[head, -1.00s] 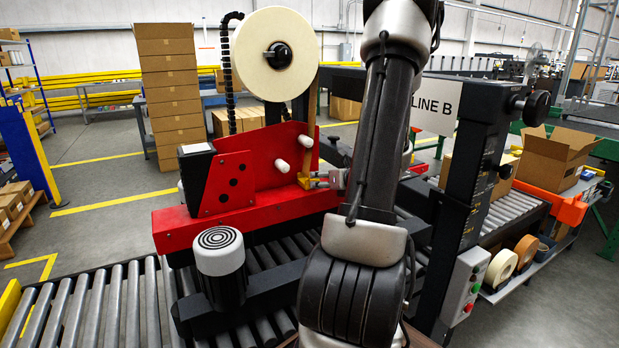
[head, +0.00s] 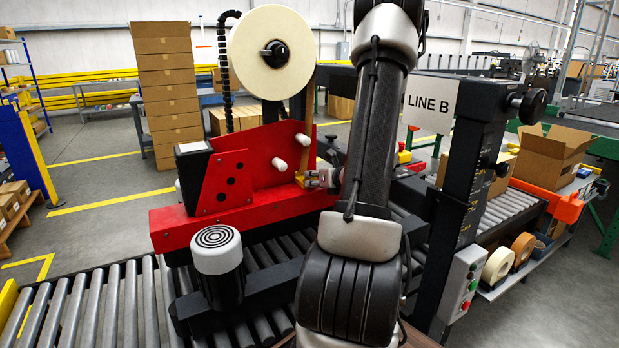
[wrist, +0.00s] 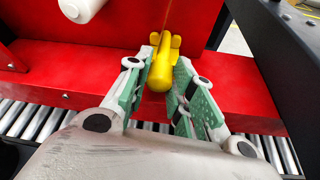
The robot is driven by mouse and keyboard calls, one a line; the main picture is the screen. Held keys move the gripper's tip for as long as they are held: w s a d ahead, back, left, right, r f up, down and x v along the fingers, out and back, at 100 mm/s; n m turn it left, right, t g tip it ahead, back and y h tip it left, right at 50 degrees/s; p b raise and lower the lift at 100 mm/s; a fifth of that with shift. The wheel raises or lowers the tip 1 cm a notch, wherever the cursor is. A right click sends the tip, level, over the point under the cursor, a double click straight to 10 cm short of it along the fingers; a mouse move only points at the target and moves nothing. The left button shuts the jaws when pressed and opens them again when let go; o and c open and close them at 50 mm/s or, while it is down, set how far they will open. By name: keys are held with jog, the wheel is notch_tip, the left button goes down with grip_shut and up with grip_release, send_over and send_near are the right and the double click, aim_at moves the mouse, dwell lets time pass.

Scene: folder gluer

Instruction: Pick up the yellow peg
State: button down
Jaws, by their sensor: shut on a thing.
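The yellow peg (wrist: 161,76) is at the red plate of the machine in the wrist view, with a rounded end toward my gripper and a wider, winged part behind. In the head view it is a small yellow spot (head: 300,179) at the lower right of the red plate. My gripper (wrist: 166,88) has its green-padded fingers on either side of the peg and is shut on it. In the head view my gripper (head: 316,179) is small and partly hidden by my arm. A thin orange-brown strip runs up from the peg.
A white roller (wrist: 82,9) sticks out left of the peg, and a large tape roll (head: 272,52) stands above the red plate (head: 262,160). A dark post (head: 465,170) stands close on the right. A roller conveyor (head: 95,305) runs below.

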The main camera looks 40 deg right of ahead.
notch_tip(320, 180, up, 7)
jog(key=s, duration=0.1)
jog(key=s+a, duration=0.2)
jog(key=s, duration=0.7)
jog(key=s+a, duration=0.2)
jog(key=s, duration=0.7)
jog(key=shift+s+a, duration=0.2)
jog(key=shift+a, duration=0.15)
